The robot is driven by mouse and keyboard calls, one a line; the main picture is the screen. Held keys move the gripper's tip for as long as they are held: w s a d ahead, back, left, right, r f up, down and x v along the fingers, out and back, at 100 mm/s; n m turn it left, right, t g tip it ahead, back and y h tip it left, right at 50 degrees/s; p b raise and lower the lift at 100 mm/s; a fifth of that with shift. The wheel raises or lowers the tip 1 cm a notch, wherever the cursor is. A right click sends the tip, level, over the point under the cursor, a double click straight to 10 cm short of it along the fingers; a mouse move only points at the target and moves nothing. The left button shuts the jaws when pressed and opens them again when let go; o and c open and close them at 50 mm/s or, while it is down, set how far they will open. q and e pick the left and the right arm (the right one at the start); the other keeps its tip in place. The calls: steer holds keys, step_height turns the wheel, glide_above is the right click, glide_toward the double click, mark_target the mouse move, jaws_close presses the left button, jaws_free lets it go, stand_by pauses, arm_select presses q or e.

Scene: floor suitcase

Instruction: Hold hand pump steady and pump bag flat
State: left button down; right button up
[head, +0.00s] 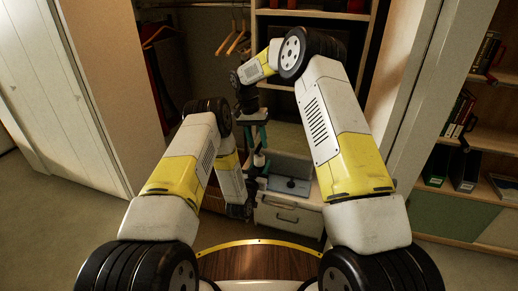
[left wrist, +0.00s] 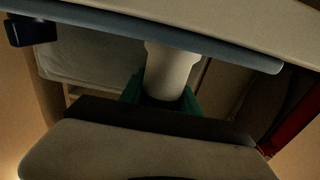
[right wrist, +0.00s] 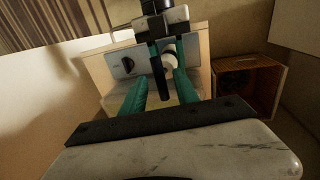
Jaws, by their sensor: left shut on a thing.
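The hand pump shows as a white cylinder (left wrist: 172,68) between the teal fingers of my left gripper (left wrist: 162,92), which is shut on it. In the head view the pump's pale body (head: 258,160) is small and partly hidden by my arms. My right gripper (head: 260,140) points down above the pump. In the right wrist view its teal fingers (right wrist: 162,85) stand apart, with a round white pump part (right wrist: 170,62) and a dark upright part beyond or between them. The bag (head: 290,185) looks blue-grey and flat-lying, with a dark fitting on it; how full it is, I cannot tell.
A white drawer unit (head: 288,215) stands below the bag. Clothes hangers (head: 238,40) hang in the closet behind. Bookshelves (head: 480,190) stand at the right and a white closet door (head: 45,90) at the left. A wooden crate (right wrist: 248,85) shows in the right wrist view.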

mark_target(259, 146)
steer(key=shift+d+f, duration=0.15)
steer(key=shift+f, duration=0.65)
steer(key=shift+d+f, duration=0.15)
steer(key=shift+f, duration=0.65)
jaws_close()
steer(key=shift+s+d+r, duration=0.1)
